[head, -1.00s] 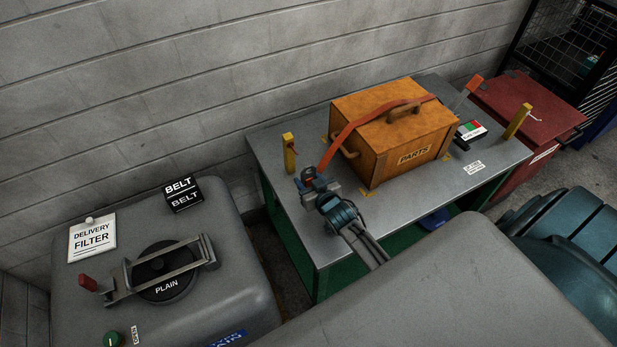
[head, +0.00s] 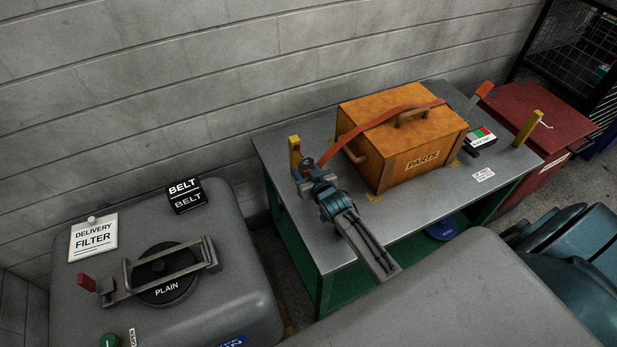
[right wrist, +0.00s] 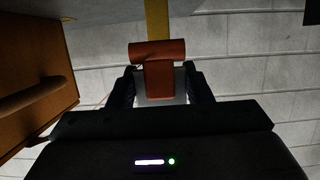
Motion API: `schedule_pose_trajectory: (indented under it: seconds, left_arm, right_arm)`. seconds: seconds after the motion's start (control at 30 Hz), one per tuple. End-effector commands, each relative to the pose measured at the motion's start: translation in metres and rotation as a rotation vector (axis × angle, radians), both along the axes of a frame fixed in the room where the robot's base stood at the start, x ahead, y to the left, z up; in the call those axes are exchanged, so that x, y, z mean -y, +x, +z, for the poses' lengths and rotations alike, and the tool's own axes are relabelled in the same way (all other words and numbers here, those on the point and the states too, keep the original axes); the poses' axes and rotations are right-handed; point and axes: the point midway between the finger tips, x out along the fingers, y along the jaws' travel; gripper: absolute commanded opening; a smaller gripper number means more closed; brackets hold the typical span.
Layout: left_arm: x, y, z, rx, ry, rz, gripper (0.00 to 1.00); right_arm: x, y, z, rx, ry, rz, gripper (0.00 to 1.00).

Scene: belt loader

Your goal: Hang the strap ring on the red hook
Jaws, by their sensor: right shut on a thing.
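The orange-red strap (head: 385,126) runs over the wooden PARTS box from the far right down to my right gripper (head: 304,174). My right gripper is shut on the strap's near end, close in front of the left yellow post (head: 294,150). A small red part, the hook, shows on that post (head: 297,147). In the right wrist view, the red strap end (right wrist: 158,78) sits between my gripper's fingers (right wrist: 160,92), with the yellow post (right wrist: 157,18) behind it. The ring itself is not clearly visible, and I cannot tell whether it touches the hook. My left gripper is not in view.
The PARTS box (head: 385,165) stands on the grey table (head: 335,245), right of the gripper. Another yellow post (head: 527,128) and a ratchet handle (head: 480,94) are at the right. A grey machine housing (head: 240,285) is at the left; a block wall is behind.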

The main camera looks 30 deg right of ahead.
Motion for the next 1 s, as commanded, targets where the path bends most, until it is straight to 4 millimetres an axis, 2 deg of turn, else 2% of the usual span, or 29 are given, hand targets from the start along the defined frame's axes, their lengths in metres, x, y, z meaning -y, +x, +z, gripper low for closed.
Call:
schedule_pose_trajectory:
  seconds: [0.5, 1.0]
  left_arm:
    - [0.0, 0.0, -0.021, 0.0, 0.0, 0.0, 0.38]
    - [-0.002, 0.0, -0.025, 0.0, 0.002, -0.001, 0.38]
  right_arm:
    - [0.002, 0.032, -0.003, 0.002, -0.001, 0.0, 0.25]
    - [0.002, 0.042, -0.009, 0.001, 0.0, 0.0, 0.25]
